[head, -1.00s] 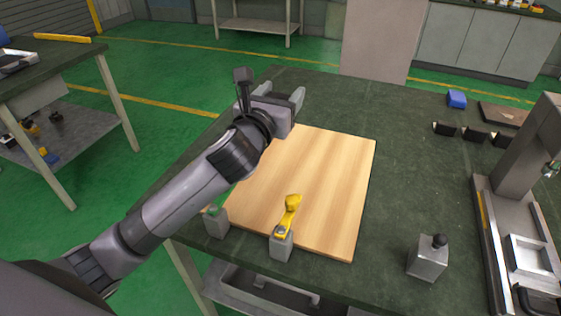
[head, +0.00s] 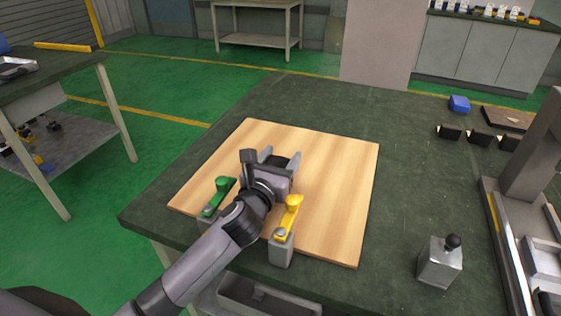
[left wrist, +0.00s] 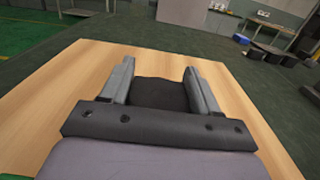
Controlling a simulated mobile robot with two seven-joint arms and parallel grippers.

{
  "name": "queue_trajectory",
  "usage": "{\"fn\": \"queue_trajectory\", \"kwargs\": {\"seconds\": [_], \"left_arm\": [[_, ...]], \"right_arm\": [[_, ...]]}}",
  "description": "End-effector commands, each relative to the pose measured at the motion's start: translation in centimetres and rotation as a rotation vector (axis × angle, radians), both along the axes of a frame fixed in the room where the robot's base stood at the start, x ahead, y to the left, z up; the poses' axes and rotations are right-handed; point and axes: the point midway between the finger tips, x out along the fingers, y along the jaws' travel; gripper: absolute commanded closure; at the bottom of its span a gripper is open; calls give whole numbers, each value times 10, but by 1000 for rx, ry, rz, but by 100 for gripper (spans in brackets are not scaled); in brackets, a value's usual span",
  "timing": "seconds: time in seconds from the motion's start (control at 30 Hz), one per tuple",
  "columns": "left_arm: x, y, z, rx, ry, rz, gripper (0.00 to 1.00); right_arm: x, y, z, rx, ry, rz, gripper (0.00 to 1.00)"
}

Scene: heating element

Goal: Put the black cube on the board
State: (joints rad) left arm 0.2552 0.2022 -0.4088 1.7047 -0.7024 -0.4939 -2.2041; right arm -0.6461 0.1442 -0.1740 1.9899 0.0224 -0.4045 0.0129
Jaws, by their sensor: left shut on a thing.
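My left gripper (head: 281,157) is over the middle of the wooden board (head: 335,190). It is shut on the black cube (head: 284,163), which shows dark between the fingers. In the left wrist view the cube (left wrist: 160,94) sits between the two grey fingers (left wrist: 160,70), with the board (left wrist: 60,95) around and beyond it. Whether the cube touches the board is hidden. My right gripper is in neither view.
Green (head: 220,190) and yellow (head: 290,217) clamp levers stand at the board's front edge, close to my left arm. A metal block with a black knob (head: 439,262) stands right. Several dark blocks (head: 481,139) and a blue block (head: 459,104) lie back right. The board's right side is clear.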

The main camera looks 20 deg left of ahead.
Motion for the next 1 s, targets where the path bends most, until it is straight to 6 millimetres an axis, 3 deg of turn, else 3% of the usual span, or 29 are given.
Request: {"fn": "queue_trajectory", "kwargs": {"seconds": [0.33,0.37,0.4,0.43,0.77,1.0], "left_arm": [[0,0,-1,0,-5,-1,90],[0,0,-2,0,-1,0,30],[0,0,-2,0,-1,0,17],[0,0,-2,0,-1,0,14],[0,0,2,0,-1,0,14],[-27,1,1,2,0,-2,14]], "right_arm": [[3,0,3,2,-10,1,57],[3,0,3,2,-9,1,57],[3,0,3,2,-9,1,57],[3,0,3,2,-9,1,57],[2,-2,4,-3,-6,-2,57],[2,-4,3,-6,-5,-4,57]]}}
